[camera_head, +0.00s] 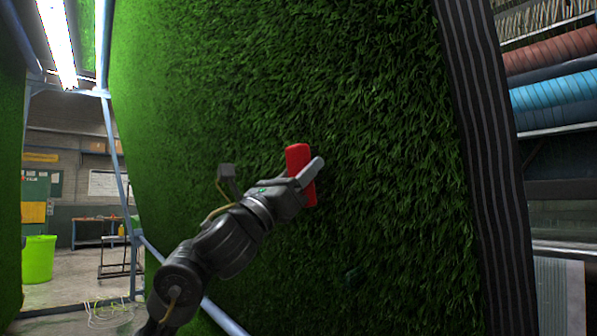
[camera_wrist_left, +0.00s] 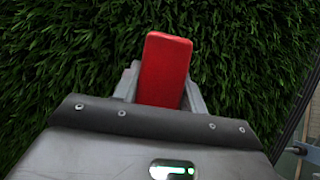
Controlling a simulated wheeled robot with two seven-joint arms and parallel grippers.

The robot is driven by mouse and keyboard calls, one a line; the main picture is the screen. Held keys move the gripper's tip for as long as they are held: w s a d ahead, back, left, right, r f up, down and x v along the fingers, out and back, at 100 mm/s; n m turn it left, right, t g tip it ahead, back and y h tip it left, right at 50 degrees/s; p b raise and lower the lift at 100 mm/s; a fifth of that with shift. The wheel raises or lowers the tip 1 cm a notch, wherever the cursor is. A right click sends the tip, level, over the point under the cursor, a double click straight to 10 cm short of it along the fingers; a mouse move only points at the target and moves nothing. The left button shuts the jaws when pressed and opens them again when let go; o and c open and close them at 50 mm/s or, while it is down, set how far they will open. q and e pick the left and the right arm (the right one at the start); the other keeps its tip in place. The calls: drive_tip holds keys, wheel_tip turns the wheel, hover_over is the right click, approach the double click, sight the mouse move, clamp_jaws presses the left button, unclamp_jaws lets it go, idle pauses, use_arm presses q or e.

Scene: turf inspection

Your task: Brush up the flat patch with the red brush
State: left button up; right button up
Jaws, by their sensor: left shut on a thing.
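The red brush (camera_head: 299,160) is held by my left gripper (camera_head: 307,172) in front of the upright green turf (camera_head: 390,120). In the left wrist view the red brush (camera_wrist_left: 164,68) stands between the two grey fingers of my left gripper (camera_wrist_left: 160,88), which are shut on it. The turf (camera_wrist_left: 80,50) fills the background behind the brush. The brush's far side is hidden, so I cannot tell whether it touches the turf. I cannot make out a distinct flat patch. My right gripper is not in view.
A dark striped band (camera_head: 487,150) borders the turf on the right. Beyond it are shelves with red (camera_head: 555,52) and blue rolls (camera_head: 555,95). At the left, past a metal frame, are a lime green bin (camera_head: 38,259) and a table (camera_head: 97,222) on open floor.

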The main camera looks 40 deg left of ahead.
use_arm(q)
drive_tip(key=shift+d, duration=0.1)
drive_tip(key=shift+s+d, duration=0.3)
drive_tip(key=shift+d, duration=0.55)
drive_tip(key=shift+s+d, duration=0.3)
drive_tip(key=shift+d, duration=0.65)
drive_tip(key=shift+d, duration=0.15)
drive_tip(key=shift+s+d, duration=0.3)
drive_tip(key=shift+d, duration=0.5)
drive_tip(key=shift+d, duration=0.1)
drive_tip(key=shift+s+d, duration=0.25)
drive_tip(key=shift+d, duration=0.6)
drive_tip(key=shift+d, duration=0.15)
